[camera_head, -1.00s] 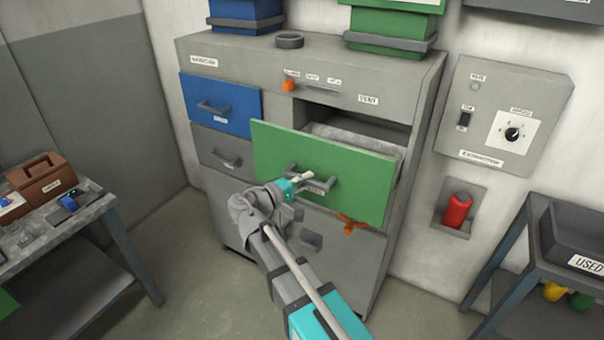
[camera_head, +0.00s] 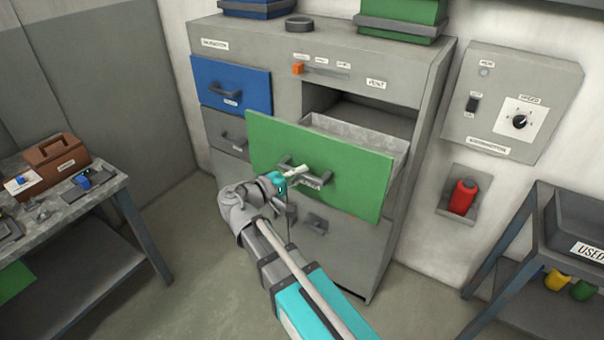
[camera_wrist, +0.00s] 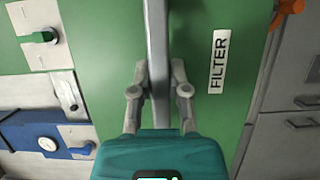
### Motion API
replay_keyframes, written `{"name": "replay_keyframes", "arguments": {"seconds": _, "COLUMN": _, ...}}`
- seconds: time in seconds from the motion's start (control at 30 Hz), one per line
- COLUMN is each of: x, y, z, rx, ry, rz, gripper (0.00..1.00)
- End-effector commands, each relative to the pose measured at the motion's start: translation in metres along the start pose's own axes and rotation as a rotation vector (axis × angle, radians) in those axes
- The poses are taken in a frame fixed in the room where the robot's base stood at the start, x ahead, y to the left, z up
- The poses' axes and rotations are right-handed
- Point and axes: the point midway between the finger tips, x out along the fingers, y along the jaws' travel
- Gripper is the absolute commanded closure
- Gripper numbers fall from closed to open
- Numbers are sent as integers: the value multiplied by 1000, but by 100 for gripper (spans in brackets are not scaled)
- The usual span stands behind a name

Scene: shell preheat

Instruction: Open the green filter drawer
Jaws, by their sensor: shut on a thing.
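The green filter drawer (camera_head: 345,172) stands pulled well out of the grey cabinet, and its metal inner tray (camera_head: 358,138) shows behind the front. Its grey bar handle (camera_head: 318,179) is on the green front. My gripper (camera_head: 290,175) is at the handle. In the wrist view my gripper (camera_wrist: 159,88) is shut on the handle (camera_wrist: 158,45), one finger on each side of the bar. The FILTER label (camera_wrist: 218,62) is on the green front (camera_wrist: 110,40) to the right of the handle. The drawer's far inside is hidden.
An orange knob (camera_head: 298,69) is on the panel above the opening. A bench (camera_head: 112,190) stands at the left, and a side table (camera_head: 500,250) at the right. Floor is open left of the cabinet.

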Motion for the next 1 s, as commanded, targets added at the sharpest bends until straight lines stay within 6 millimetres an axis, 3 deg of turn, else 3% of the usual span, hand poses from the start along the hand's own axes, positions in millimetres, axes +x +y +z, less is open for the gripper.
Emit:
{"name": "replay_keyframes", "arguments": {"seconds": 0.03, "x": 1, "y": 0, "z": -2, "rx": 0, "ry": 3, "rz": 1, "gripper": 77}}
{"name": "replay_keyframes", "arguments": {"seconds": 0.2, "x": 2, "y": 0, "z": -1, "rx": 0, "ry": 0, "rz": 1, "gripper": 45}}
{"name": "replay_keyframes", "arguments": {"seconds": 0.23, "x": 2, "y": 0, "z": -1, "rx": 0, "ry": 0, "rz": 1, "gripper": 43}}
{"name": "replay_keyframes", "arguments": {"seconds": 0.67, "x": 1, "y": 0, "z": 0, "rx": 0, "ry": -2, "rz": 2, "gripper": 43}}
{"name": "replay_keyframes", "arguments": {"seconds": 1.0, "x": -21, "y": 0, "z": 0, "rx": 0, "ry": 0, "rz": 2, "gripper": 43}}
